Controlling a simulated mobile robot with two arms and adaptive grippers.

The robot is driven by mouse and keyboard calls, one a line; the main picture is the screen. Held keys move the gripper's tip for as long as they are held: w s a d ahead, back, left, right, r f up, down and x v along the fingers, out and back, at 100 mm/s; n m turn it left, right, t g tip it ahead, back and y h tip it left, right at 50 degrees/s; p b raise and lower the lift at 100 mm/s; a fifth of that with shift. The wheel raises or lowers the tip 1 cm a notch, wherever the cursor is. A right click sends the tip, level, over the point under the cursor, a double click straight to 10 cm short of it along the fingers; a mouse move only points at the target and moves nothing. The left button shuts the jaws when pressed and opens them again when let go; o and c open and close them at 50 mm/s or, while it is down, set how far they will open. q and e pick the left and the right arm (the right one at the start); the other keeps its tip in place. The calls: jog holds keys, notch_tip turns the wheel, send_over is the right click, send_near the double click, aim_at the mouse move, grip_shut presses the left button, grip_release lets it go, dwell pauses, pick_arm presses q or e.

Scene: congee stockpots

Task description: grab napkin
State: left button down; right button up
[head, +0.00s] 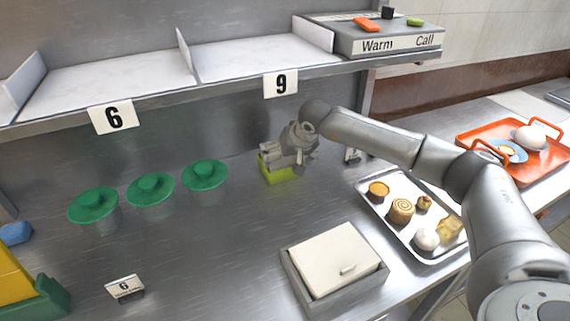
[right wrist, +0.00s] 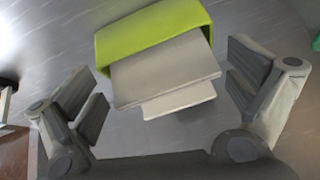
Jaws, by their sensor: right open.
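A lime-green holder (head: 278,175) stands on the steel counter near the back, right of the green-lidded cups. In the right wrist view the holder (right wrist: 150,30) has white napkins (right wrist: 165,70) sticking out of its open side. One lower napkin (right wrist: 180,100) juts out further. My right gripper (head: 276,156) is open at the holder and partly covers it in the head view. In the right wrist view its two fingers are spread on either side of the napkins, with visible gaps and nothing held. My left gripper is not in view.
Three green-lidded cups (head: 150,188) stand left of the holder. A grey box with a cream lid (head: 336,262) and a metal tray of food (head: 372,205) are nearer and to the right. A shelf (head: 150,98) overhangs the back. The counter's centre is clear.

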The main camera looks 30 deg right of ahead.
jog(key=shift+w+f, duration=0.1)
jog(key=shift+f, duration=0.1)
jog(key=c, duration=0.5)
jog(key=shift+r, duration=0.1)
jog(key=shift+c, duration=0.2)
